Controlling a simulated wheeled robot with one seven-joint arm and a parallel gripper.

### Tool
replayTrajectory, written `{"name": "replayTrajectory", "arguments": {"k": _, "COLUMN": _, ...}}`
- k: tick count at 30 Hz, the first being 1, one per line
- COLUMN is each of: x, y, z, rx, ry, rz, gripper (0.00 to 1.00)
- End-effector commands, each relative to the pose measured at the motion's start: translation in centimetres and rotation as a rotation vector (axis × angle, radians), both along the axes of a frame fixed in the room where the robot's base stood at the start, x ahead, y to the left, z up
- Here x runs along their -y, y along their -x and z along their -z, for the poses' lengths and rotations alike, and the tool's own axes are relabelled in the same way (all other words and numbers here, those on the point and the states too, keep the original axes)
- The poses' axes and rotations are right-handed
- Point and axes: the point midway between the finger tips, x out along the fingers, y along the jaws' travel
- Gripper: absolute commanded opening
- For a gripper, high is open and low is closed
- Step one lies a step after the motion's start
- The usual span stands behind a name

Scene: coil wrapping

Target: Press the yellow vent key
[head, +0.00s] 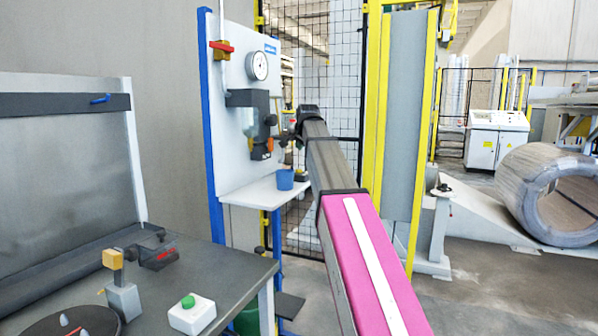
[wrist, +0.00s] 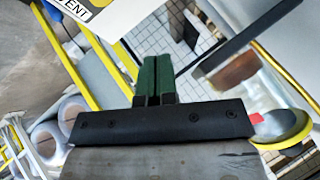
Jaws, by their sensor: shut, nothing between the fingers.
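My gripper (wrist: 156,62) is shut and empty, its two dark green fingers together in the wrist view. In the head view my gripper (head: 279,140) is just right of the dark regulator unit (head: 248,112) on the white panel. A small orange-yellow part (head: 251,144) shows low on that unit; I cannot tell whether it is the vent key. A label ending in "ENT" (wrist: 75,8) is at the top left of the wrist view, left of the fingertips. Whether the fingers touch anything is unclear.
The white panel (head: 229,140) carries a gauge (head: 257,66) and a red-handled valve (head: 222,46). A blue cup (head: 285,180) stands on the shelf (head: 262,192) below my gripper. The bench (head: 235,262) holds a green button box (head: 192,313). A mesh fence (head: 322,75) stands behind.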

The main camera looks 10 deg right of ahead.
Motion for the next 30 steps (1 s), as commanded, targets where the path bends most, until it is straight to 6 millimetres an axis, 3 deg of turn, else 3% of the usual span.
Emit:
{"name": "replayTrajectory", "arguments": {"k": 9, "x": 0.0, "y": 0.1, "z": 4.2, "rx": -0.001, "ry": 0.0, "rz": 0.0, "gripper": 0.0}}
{"name": "replayTrajectory", "arguments": {"k": 15, "x": 0.0, "y": 0.0, "z": 5.9, "rx": -0.001, "ry": 0.0, "rz": 0.0, "gripper": 0.0}}
{"name": "replayTrajectory", "arguments": {"k": 30, "x": 0.0, "y": 0.0, "z": 6.2, "rx": 0.0, "ry": 0.0, "rz": 0.0, "gripper": 0.0}}
